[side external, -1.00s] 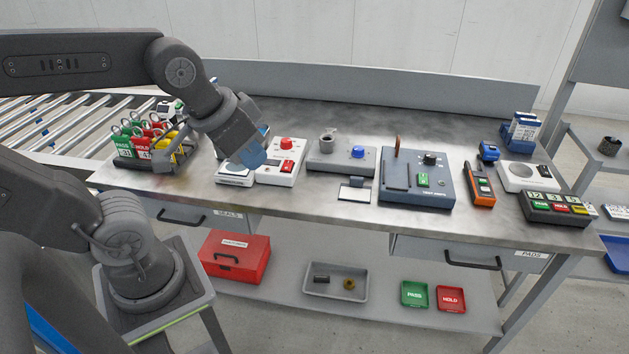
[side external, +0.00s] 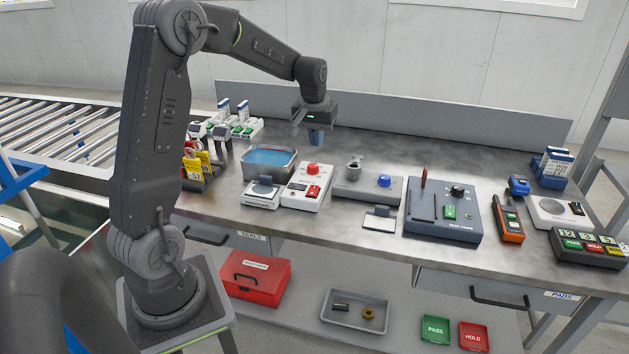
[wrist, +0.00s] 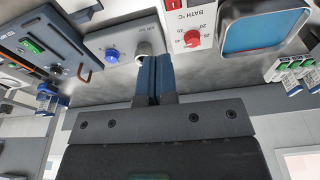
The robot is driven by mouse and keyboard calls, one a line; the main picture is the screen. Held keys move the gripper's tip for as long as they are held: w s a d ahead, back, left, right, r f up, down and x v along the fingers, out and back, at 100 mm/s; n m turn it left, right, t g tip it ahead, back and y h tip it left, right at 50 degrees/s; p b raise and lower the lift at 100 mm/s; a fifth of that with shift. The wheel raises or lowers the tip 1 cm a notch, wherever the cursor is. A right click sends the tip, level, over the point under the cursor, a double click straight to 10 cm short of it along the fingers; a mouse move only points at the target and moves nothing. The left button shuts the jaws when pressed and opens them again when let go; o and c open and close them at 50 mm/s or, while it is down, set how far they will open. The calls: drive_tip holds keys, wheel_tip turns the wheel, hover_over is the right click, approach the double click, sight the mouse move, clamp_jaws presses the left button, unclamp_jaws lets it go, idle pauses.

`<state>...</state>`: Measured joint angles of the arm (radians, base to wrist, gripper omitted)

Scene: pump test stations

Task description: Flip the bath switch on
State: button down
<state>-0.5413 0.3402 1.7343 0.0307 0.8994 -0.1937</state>
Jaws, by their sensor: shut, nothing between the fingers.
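The white bath control box (side external: 296,199) stands on the bench with a red dial (side external: 313,169) at its back and a red rocker switch (side external: 312,191) nearer the front. I cannot tell the switch's position. In the wrist view the box is at the top, with "BATH °C" lettering and the red dial (wrist: 192,38); the red switch (wrist: 178,4) is cut by the top edge. The blue-water bath (side external: 270,160) stands left of and behind the box. My gripper (side external: 316,142) points down above the bench behind the box, shut and empty, touching nothing visible. Its blue fingers (wrist: 154,75) are together.
A small scale (side external: 262,193) sits left of the box. A grey station (side external: 365,187) with a metal cup and blue knob is right of it. A dark test station (side external: 443,215) stands farther right. Racks of cartons (side external: 235,125) stand at back left.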

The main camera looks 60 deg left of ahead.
sight(313, 190)
drive_tip(key=shift+n, duration=0.4)
drive_tip(key=a+f, duration=0.1)
drive_tip(key=a, duration=0.1)
drive_tip(key=a+f, duration=0.1)
drive_tip(key=shift+w+a+f, duration=0.15)
drive_tip(key=shift+w+f, duration=0.15)
drive_tip(key=shift+f, duration=0.15)
drive_tip(key=f, duration=0.4)
drive_tip(key=w+a+f, duration=0.1)
drive_tip(key=f, duration=0.8)
drive_tip(key=shift+w+a+f, duration=0.15)
drive_tip(key=shift+w+f, duration=0.05)
drive_tip(key=shift+f, duration=0.1)
drive_tip(key=shift+g, duration=0.3)
drive_tip(key=shift+a+f+g+h, duration=0.1)
drive_tip(key=shift+f+g+h, duration=0.4)
drive_tip(key=shift+f+h, duration=0.1)
drive_tip(key=shift+s+d+r, duration=0.2)
drive_tip(key=shift+s+d, duration=0.35)
drive_tip(key=shift+d, duration=0.05)
